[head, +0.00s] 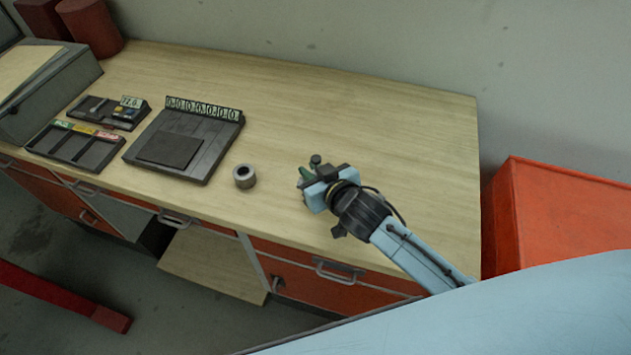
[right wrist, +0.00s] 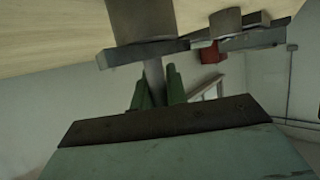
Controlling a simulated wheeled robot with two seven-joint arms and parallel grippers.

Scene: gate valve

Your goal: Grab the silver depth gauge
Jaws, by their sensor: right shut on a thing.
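My right gripper (head: 311,179) is over the right half of the wooden bench top, with its green fingers together. In the right wrist view the fingers (right wrist: 158,88) are shut on the thin grey stem of the silver depth gauge (right wrist: 154,78). A wider grey crosspiece and a round part show beyond the fingers. In the head view the gripper hides most of the gauge, and I cannot tell whether it touches the bench. My left gripper is not in view.
A grey ring (head: 244,176) stands left of the gripper. Farther left are a dark tray with a number strip (head: 172,148), a compartment tray (head: 75,146) and a small instrument tray (head: 110,112). The bench (head: 400,125) is clear behind the gripper. An orange box (head: 565,220) stands at the right.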

